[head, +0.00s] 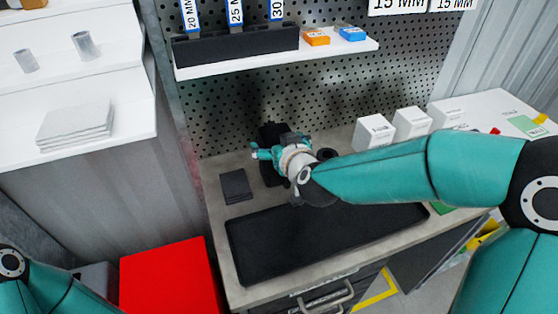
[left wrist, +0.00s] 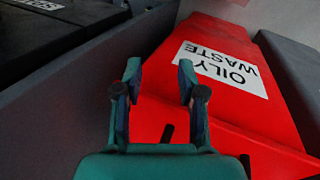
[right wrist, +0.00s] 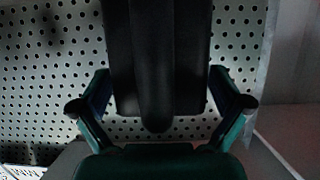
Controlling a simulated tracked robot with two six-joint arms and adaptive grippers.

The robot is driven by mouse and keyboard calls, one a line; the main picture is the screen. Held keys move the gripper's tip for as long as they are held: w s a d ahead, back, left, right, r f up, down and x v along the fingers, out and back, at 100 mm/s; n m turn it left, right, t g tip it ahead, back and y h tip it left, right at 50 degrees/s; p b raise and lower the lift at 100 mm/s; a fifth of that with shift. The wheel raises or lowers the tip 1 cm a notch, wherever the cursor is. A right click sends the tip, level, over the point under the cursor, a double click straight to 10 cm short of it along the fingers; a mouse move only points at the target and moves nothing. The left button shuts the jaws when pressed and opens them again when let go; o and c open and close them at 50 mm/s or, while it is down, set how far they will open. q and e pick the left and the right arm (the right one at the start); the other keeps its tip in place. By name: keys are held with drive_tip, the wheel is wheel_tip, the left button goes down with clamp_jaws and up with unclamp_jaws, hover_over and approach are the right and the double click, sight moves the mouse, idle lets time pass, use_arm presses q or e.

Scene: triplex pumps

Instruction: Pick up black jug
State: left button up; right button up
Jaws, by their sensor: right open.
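The black jug (head: 270,134) stands on the workbench against the perforated back panel, partly hidden behind my right gripper (head: 273,155). In the right wrist view a large black body (right wrist: 158,60), which looks like the jug, fills the middle between the fingers of my right gripper (right wrist: 160,108). The fingers are open, one on each side of it, with gaps showing. My left gripper (left wrist: 160,90) is open and empty above a red bin (left wrist: 225,100) marked "OILY WASTE".
A black mat (head: 320,240) covers the front of the workbench. A small dark pad (head: 236,186) lies left of the jug. White boxes (head: 374,133) stand at the right. A shelf (head: 280,60) with orange and blue items hangs above. The red bin (head: 170,280) stands below left.

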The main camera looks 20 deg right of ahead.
drive_tip(key=shift+c, duration=0.2)
drive_tip(key=shift+r, duration=0.1)
drive_tip(key=c, duration=1.7)
drive_tip(key=shift+r, duration=0.1)
